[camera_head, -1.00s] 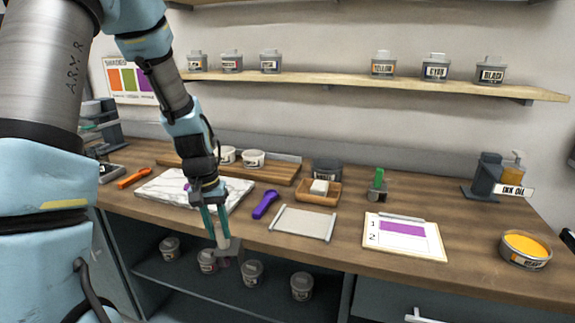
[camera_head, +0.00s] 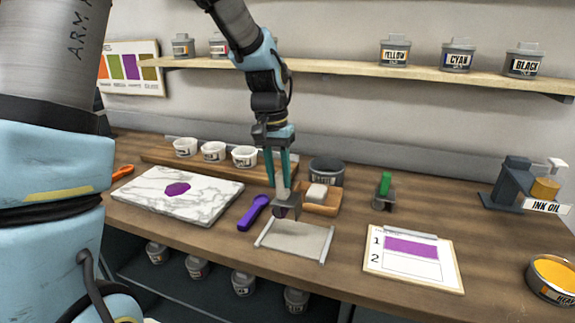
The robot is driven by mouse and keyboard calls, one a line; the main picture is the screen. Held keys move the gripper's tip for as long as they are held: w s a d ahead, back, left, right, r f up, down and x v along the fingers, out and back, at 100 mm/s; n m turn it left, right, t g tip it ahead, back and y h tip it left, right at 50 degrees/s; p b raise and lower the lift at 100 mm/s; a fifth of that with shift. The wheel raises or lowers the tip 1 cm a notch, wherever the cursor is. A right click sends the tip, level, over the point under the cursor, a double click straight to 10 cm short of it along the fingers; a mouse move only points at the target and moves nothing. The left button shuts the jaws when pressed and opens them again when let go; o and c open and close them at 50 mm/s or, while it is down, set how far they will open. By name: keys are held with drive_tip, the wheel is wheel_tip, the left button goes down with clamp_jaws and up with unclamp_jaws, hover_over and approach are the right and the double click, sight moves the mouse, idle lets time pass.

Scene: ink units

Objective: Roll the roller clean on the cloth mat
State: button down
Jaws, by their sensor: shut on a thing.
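My gripper (camera_head: 281,188) is shut on the roller (camera_head: 288,206), which hangs head down at the back edge of the cloth mat. The roller's frame is grey, with a little dark purple at its left end; its drum is mostly hidden. I cannot tell whether it touches the mat. The cloth mat (camera_head: 296,241) is a pale beige rectangle with light rails at its left and right ends, near the counter's front edge. Its visible surface looks plain.
A marble slab (camera_head: 150,196) with purple ink is at left. A print board (camera_head: 412,258) lies at right.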

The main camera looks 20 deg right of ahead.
sight(281, 199)
drive_tip(key=shift+w+d+f, duration=0.1)
drive_tip(key=shift+w+d, duration=0.1)
drive_tip(key=shift+w, duration=0.05)
drive_tip(key=shift+f+b, duration=2.35)
drive_tip(key=shift+f, duration=0.45)
drive_tip(key=shift+f+b, duration=0.3)
drive_tip(key=shift+f, duration=0.3)
drive_tip(key=shift+d, duration=0.1)
